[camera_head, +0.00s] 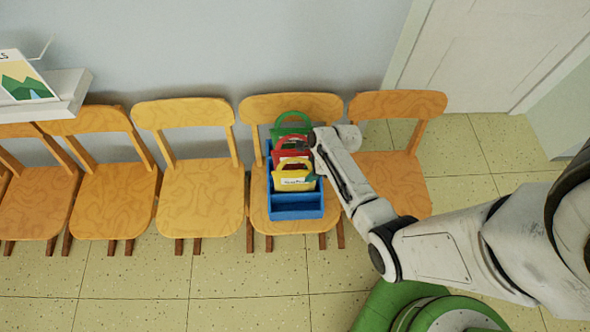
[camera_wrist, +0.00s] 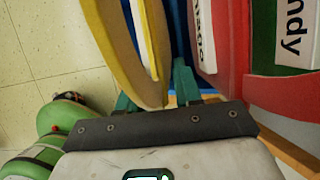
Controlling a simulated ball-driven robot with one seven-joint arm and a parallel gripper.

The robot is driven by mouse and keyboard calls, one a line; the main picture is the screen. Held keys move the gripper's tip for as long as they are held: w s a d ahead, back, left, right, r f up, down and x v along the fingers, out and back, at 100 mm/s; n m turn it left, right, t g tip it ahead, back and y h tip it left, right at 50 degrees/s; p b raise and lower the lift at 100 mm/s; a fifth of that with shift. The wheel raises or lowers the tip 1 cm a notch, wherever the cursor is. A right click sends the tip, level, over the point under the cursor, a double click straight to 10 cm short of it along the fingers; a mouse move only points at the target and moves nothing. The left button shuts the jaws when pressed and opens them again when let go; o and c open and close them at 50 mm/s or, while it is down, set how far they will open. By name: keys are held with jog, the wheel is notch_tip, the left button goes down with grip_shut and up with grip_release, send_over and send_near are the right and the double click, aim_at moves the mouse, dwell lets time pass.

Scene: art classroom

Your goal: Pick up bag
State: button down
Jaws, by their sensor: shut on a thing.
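Three handled bags stand in a row in a blue open-topped crate (camera_head: 296,211) on a wooden chair. The yellow bag (camera_head: 292,185) is nearest the front and has a white label. The red bag (camera_head: 280,157) is behind it, and the green bag (camera_head: 291,118) is at the back. My gripper (camera_head: 312,177) reaches in from the right at the yellow bag. In the wrist view, the teal fingers of my gripper (camera_wrist: 155,92) are shut on the yellow bag (camera_wrist: 110,35), one on each side. The red bag (camera_wrist: 268,90) is beside the right finger. The fingertips are partly hidden in the head view.
The crate's chair (camera_head: 258,222) stands in a row of wooden chairs along the wall. An empty chair (camera_head: 410,180) is to its right, under my arm. A white shelf (camera_head: 70,95) with a picture card is at upper left. The tiled floor (camera_head: 230,290) in front is clear.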

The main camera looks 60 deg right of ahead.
jog(key=shift+r+p, duration=0.7)
jog(key=shift+r, duration=4.3)
